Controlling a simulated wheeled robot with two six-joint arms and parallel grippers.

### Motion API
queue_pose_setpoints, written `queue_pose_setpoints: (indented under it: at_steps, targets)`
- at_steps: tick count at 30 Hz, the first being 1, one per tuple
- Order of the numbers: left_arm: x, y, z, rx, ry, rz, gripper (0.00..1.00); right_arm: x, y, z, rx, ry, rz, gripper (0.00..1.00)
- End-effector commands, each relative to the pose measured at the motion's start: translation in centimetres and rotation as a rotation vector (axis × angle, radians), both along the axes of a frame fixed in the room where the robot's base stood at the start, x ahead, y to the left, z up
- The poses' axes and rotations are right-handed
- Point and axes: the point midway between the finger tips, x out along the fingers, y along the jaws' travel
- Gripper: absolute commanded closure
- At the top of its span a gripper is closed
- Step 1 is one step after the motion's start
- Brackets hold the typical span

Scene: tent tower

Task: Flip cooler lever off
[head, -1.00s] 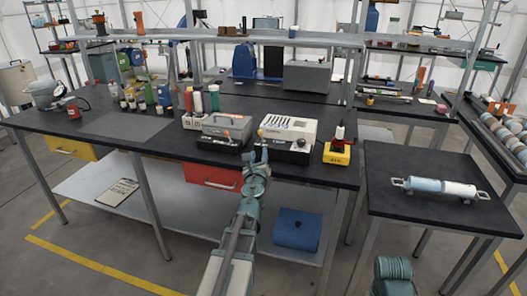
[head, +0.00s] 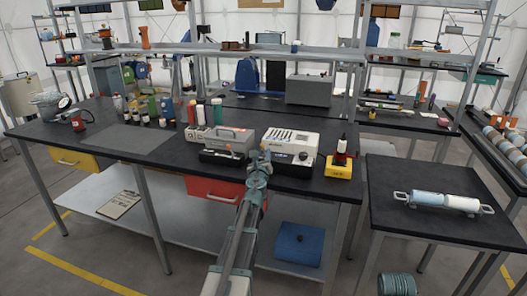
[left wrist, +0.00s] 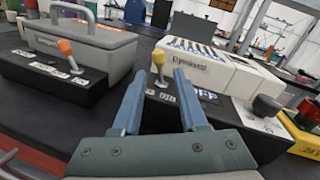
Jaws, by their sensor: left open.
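In the left wrist view a black switch box (left wrist: 205,115) stands in front of a white machine (left wrist: 205,72) and carries a small yellow lever (left wrist: 158,68). Its label reads "OFF" at the right; the rest is partly hidden by a finger. My left gripper (left wrist: 159,76) is open, with the yellow lever showing between its two fingertips. I cannot tell whether a finger touches it. In the head view my left gripper (head: 261,154) is at the front left of the white machine (head: 290,142). My right gripper is not in view.
A second black box (left wrist: 60,85) with an orange lever (left wrist: 66,48) stands left, before a grey handled case (left wrist: 85,45).

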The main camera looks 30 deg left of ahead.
Motion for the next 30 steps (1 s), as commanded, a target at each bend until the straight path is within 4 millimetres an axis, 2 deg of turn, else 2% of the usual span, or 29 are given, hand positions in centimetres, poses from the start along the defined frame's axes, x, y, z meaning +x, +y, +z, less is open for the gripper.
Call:
queue_pose_setpoints:
  at_steps: [1,6,16,23,30]
  targets:
    - [1.4,0.7,0.0,0.000,0.000,0.000,0.57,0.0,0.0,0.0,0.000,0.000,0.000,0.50]
    - [3.3,1.5,0.0,0.000,0.000,0.000,0.57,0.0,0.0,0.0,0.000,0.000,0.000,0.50]
    - [3.5,1.7,0.0,-0.001,0.000,0.000,0.57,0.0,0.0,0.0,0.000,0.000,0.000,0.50]
    - [3.5,1.7,0.0,-0.001,0.000,0.001,0.99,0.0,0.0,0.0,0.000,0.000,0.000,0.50]
    - [3.5,1.7,0.0,-0.001,0.000,0.001,1.00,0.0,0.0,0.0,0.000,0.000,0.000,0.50]
